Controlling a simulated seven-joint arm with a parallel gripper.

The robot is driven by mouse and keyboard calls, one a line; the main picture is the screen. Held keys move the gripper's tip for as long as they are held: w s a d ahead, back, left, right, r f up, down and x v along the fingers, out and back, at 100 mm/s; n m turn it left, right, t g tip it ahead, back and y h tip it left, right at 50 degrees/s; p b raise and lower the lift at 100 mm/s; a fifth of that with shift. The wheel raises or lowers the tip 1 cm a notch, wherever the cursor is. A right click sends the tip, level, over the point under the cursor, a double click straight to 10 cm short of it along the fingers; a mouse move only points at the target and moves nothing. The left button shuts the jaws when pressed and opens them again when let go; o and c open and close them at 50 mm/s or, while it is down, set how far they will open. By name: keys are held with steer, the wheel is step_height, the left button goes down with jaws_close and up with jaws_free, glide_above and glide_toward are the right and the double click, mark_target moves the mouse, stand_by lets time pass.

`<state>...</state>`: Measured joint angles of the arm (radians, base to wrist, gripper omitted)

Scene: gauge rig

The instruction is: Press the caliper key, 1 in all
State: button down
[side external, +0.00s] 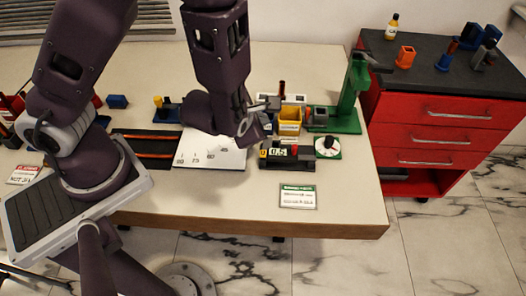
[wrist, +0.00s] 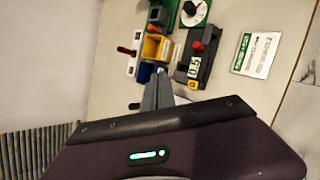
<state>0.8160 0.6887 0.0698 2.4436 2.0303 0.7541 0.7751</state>
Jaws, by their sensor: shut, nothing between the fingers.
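A dark gauge block with a "0.5" display (side external: 278,152) sits on the table right of the white dial sheet; it also shows in the wrist view (wrist: 194,66). It has a yellow part (wrist: 193,84) at one end and a red part (wrist: 197,46) on top. I cannot tell for sure which part is the caliper key. My gripper (side external: 264,105) is shut and empty, at the yellow bin in the picture, behind the gauge block. In the wrist view its fingers (wrist: 160,88) point toward the yellow bin, with the gauge block to their right, apart from them.
The yellow bin (side external: 290,115) stands behind the gauge block. A white dial on a green base (side external: 328,147) is to its right, and a green stand (side external: 350,95) rises behind. A printed card (side external: 298,197) lies in front. A red drawer cabinet (side external: 432,110) stands right of the table.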

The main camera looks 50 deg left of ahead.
mark_target(261, 155)
steer(key=shift+f, duration=4.4)
steer(key=shift+f, duration=0.4)
steer(key=shift+f, duration=0.4)
steer(key=shift+r, duration=0.8)
steer(key=shift+r, duration=2.55)
